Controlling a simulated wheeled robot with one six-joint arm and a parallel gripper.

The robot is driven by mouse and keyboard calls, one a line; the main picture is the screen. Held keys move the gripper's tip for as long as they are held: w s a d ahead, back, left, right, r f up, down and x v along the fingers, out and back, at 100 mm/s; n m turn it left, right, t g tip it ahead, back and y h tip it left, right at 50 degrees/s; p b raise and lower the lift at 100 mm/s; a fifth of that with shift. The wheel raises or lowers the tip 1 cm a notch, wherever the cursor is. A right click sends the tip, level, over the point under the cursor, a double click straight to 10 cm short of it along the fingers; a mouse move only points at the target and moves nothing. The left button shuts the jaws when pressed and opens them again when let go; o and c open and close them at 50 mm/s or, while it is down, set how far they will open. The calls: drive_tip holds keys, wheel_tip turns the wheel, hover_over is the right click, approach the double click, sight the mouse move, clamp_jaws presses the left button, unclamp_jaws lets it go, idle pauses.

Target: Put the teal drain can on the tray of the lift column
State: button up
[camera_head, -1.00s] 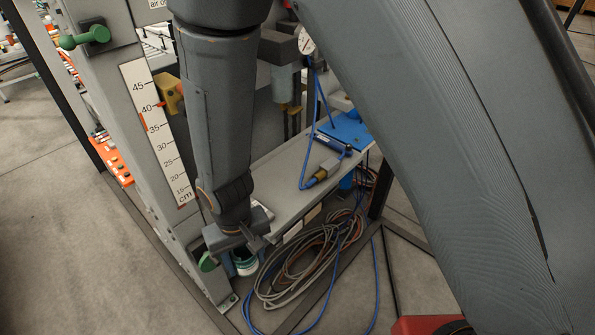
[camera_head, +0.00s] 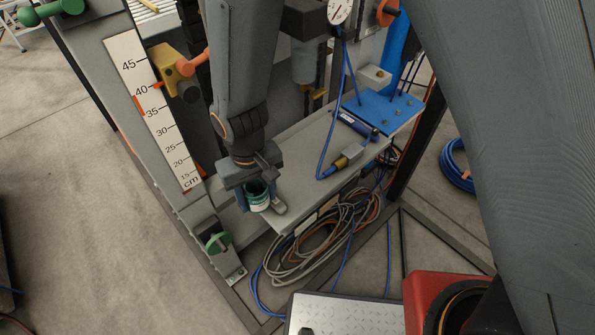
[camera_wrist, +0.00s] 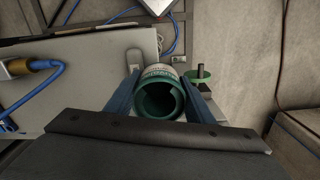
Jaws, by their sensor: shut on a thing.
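The teal can (camera_head: 257,197), open-topped with a white label band, is between the fingers of my gripper (camera_head: 259,203), upright or nearly so. In the wrist view the fingers close on both sides of the can (camera_wrist: 160,75). In the head view the can overlaps the tray's near left end. In the wrist view the tray (camera_wrist: 90,85) is to the left of the can. I cannot tell whether the can touches the tray.
The column's centimetre scale (camera_head: 152,110) and an orange-handled yellow clamp (camera_head: 172,70) stand left of my arm. A green knob (camera_head: 216,242) is low on the frame. Coiled hoses (camera_head: 320,238) lie below the tray. The tray's middle is mostly clear.

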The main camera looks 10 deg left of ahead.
drive_tip(key=p, duration=0.1)
hover_over(294, 187)
drive_tip(key=shift+a, duration=0.1)
drive_tip(key=shift+f+p, duration=0.45)
drive_tip(key=shift+f, duration=1.3)
drive_tip(key=shift+f, duration=0.1)
drive_tip(key=o, duration=1.1)
